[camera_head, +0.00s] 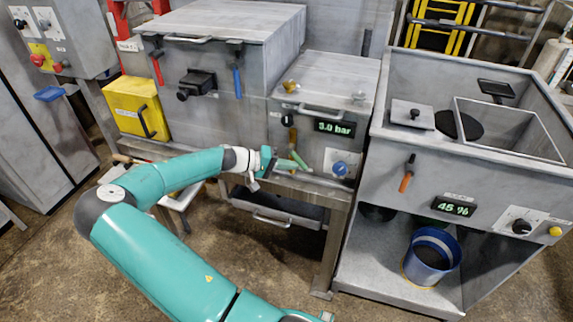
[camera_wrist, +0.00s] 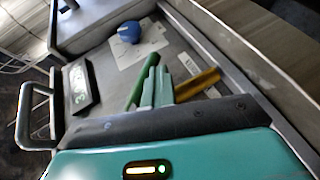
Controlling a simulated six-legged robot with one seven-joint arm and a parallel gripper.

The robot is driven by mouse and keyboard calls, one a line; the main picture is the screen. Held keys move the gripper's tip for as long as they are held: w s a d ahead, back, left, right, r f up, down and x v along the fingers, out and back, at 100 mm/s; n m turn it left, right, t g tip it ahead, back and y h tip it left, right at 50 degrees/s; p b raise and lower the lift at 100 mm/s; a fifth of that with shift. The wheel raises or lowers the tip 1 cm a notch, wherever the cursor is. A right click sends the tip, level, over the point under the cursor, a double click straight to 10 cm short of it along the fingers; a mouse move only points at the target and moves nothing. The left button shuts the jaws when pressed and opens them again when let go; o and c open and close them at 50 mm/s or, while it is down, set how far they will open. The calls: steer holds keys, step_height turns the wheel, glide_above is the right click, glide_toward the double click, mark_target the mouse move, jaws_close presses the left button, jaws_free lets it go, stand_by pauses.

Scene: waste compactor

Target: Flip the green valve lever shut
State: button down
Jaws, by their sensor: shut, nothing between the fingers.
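The green valve lever (camera_head: 299,160) is on the front of the middle metal box, beside the blue knob. In the wrist view the green lever (camera_wrist: 141,88) slants up just left of my fingers. My gripper (camera_head: 286,164) is at the lever in the head view. In the wrist view my gripper (camera_wrist: 158,88) shows its two pale green fingers shut together with nothing between them. The fingers lie right beside the lever; I cannot tell whether they touch it. The lever's pivot is hidden.
A yellow-brown handle (camera_wrist: 198,84) is close on the right of my fingers. The blue knob (camera_head: 340,168) and the 3.0 bar display (camera_head: 334,128) are on the same front. A drawer (camera_head: 275,214) is below. A sink-like unit (camera_head: 405,150) stands at the right.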

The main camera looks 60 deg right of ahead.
steer(key=shift+s+d+r+n+g+h, duration=0.1)
steer(key=shift+s+r+n+g+h, duration=0.2)
steer(key=shift+s+n+g+h, duration=0.45)
steer(key=shift+s+d+r+n+g+h, duration=0.1)
steer(key=shift+s+r+n+g+h, duration=0.3)
steer(key=shift+n+g+h, duration=0.75)
steer(key=shift+s+d+r+n+g+h, duration=0.1)
steer(key=shift+s+r+n+g+h, duration=0.15)
steer(key=shift+s+n+g+h, duration=0.7)
steer(key=shift+w+m, duration=0.35)
glide_toward(300, 163)
steer(key=f, duration=0.1)
steer(key=a+f, duration=0.1)
steer(key=f, duration=0.1)
steer(key=shift+s+a, duration=0.1)
steer(key=shift+a, duration=0.15)
steer(key=shift+g, duration=0.25)
